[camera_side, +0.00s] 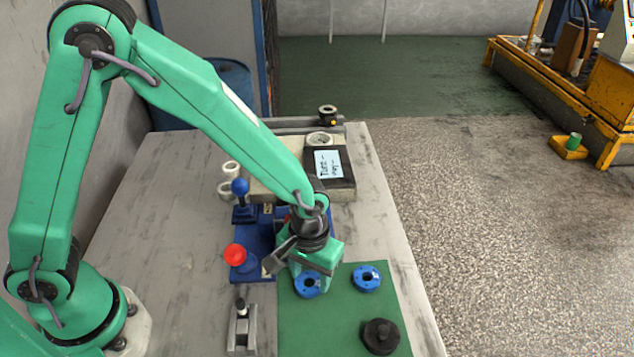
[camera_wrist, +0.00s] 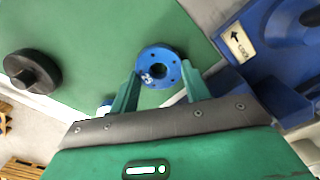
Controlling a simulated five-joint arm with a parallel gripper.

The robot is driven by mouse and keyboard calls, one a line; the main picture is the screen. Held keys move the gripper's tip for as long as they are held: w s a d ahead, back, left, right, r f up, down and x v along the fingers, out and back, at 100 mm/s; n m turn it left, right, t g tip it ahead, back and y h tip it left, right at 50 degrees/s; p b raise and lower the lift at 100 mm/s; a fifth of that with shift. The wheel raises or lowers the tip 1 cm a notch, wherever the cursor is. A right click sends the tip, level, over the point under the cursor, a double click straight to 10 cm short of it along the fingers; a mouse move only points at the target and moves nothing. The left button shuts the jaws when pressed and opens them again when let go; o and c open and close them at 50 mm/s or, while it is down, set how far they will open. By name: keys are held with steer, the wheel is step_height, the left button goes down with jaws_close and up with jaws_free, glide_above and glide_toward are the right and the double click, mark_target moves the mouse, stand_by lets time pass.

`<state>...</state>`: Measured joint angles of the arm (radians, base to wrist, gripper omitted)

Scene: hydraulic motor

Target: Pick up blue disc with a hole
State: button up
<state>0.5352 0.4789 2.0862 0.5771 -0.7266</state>
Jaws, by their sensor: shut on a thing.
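A blue disc (camera_wrist: 146,60) with a centre hole and small holes around its rim sits between my fingertips in the wrist view. My gripper (camera_wrist: 161,74) is shut on it. In the side view my gripper (camera_side: 310,272) points down at the left part of the green mat (camera_side: 340,318), and the held disc (camera_side: 308,287) shows just below it. I cannot tell whether the disc touches the mat. A second blue disc (camera_side: 367,278) lies on the mat to the right. A small bit of blue shows beside my left finger in the wrist view.
A black round part with a knob (camera_side: 381,336) stands at the mat's front right. A blue control box (camera_side: 255,245) with a red button (camera_side: 234,255) and a joystick (camera_side: 240,192) is close to the left. A metal fixture (camera_side: 242,325) stands left of the mat.

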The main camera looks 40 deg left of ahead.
steer(key=shift+r, duration=0.85)
step_height(320, 180, up, 2)
steer(key=shift+r, duration=0.1)
steer(key=s+d+r, duration=0.5)
steer(key=s+r, duration=0.2)
steer(key=s, duration=0.3)
steer(key=shift+d, duration=0.3)
steer(key=shift+s, duration=0.1)
steer(key=shift+r, duration=0.2)
steer(key=shift+r, duration=0.6)
